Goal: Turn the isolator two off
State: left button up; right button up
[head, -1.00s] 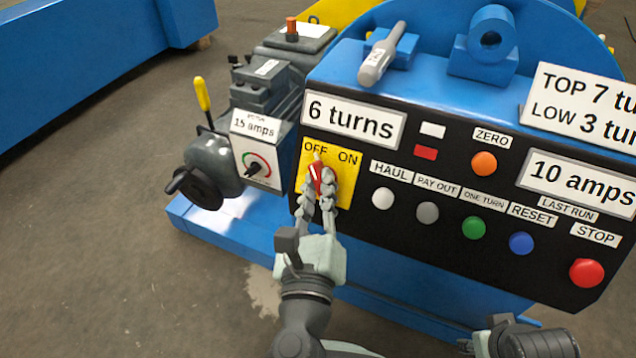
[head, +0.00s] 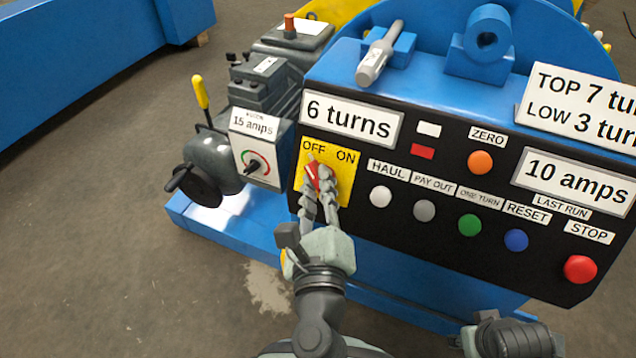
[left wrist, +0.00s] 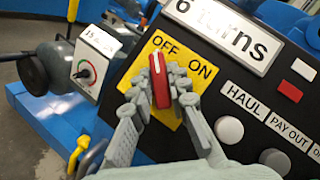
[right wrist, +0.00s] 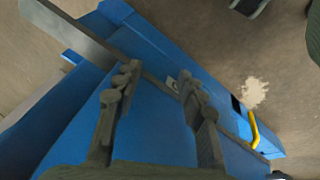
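The isolator is a red knob (head: 317,175) with a white line, on a yellow plate (head: 344,158) marked OFF and ON. No number two shows on it. The knob is tilted to the left and its white line points toward OFF. My left gripper (head: 318,181) has a finger on each side of the knob and appears closed on it. The left wrist view shows the knob (left wrist: 160,82) between both fingertips. My right gripper (right wrist: 156,88) is open and empty, with its fingers apart above blue metalwork.
Buttons lie right of the isolator, among them a white HAUL button (head: 381,196) and a red STOP button (head: 579,269). A 15 amps dial box (head: 257,150) and a yellow-topped lever (head: 201,93) stand to the left. Open floor lies at front left.

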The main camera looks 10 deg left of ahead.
pick_arm(q)
jog(key=o, duration=0.4)
